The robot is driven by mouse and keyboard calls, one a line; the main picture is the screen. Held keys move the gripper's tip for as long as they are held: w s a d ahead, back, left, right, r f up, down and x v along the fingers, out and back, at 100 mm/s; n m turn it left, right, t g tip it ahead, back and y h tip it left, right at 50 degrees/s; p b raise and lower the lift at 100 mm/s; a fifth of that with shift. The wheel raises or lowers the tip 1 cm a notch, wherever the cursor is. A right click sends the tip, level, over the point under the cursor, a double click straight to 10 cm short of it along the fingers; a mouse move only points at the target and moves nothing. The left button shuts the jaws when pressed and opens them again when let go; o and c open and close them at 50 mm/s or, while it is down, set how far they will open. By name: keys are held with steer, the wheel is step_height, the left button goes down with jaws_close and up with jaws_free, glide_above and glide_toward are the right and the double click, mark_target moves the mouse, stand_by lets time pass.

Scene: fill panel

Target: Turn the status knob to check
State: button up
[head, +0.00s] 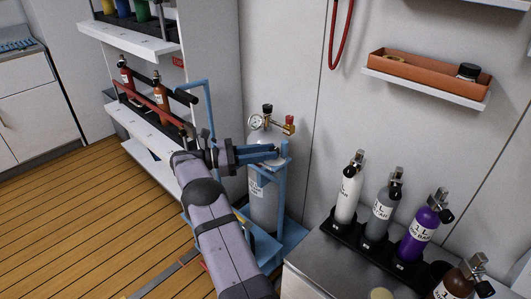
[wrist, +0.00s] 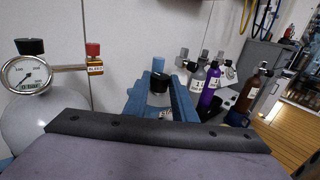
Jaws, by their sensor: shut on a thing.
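My gripper (head: 277,154) reaches to the blue cylinder stand in the head view; its two blue fingers also show in the wrist view (wrist: 160,100). The fingers are shut on a small black knob (wrist: 159,84), which I take to be the status knob. A small pale label (wrist: 164,115) shows beside it, too small to read. The knob's pointer and setting cannot be made out.
A large grey cylinder (head: 264,205) stands in the blue stand (head: 291,236), with a gauge (head: 255,121), a black top knob (head: 267,108) and a red bleed knob (head: 290,120). Several small cylinders (head: 381,213) stand on the right bench. A shelf rack (head: 135,42) is at left.

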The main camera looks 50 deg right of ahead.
stand_by(0.6)
steer(key=o, duration=1)
step_height(320, 180, up, 10)
steer(key=shift+p, duration=0.85)
steer(key=shift+o, duration=0.2)
